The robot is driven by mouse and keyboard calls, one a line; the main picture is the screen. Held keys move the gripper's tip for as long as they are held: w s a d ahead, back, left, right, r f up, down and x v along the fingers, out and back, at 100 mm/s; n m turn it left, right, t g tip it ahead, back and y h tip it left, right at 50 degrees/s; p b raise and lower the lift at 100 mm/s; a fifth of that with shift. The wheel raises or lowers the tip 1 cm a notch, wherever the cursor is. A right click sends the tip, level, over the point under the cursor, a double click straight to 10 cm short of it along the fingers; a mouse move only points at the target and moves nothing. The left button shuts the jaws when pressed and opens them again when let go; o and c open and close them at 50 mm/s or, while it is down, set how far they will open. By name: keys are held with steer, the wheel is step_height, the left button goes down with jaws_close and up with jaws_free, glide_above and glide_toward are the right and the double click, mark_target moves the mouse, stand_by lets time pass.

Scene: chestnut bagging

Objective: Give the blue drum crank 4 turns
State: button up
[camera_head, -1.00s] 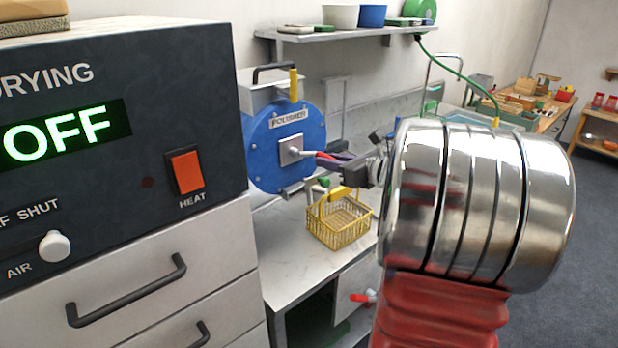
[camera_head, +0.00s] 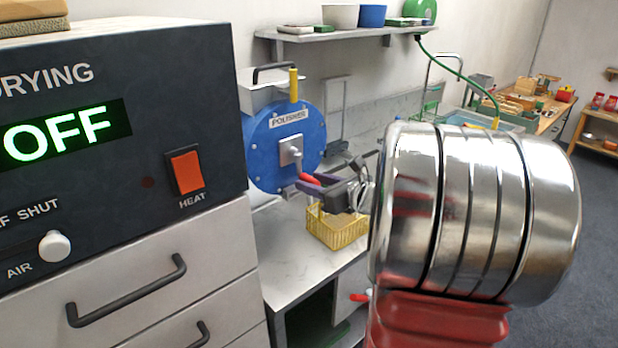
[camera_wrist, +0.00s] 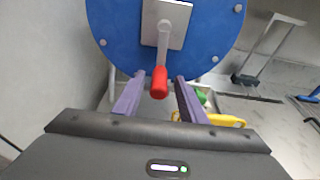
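The blue drum (camera_head: 262,155) labelled POLISHER stands on the bench, its round face toward me. Its crank is a grey arm (camera_wrist: 165,40) from the central hub, pointing down in the wrist view, with a red handle (camera_wrist: 159,82) at its end. My gripper (camera_wrist: 160,80) has its two purple fingers apart, one on each side of the red handle, with a visible gap on both sides. In the head view my gripper (camera_head: 312,183) is at the lower right of the hub, beside the red handle (camera_head: 311,179).
A yellow basket (camera_head: 336,232) stands on the bench (camera_head: 285,262) below my gripper. The dryer box (camera_head: 120,120) showing OFF and its drawers fill the left. A shelf (camera_head: 340,36) with bowls hangs above the drum.

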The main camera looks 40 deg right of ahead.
steer(key=shift+o, duration=1)
steer(key=s, duration=0.9)
steer(key=shift+d, duration=0.15)
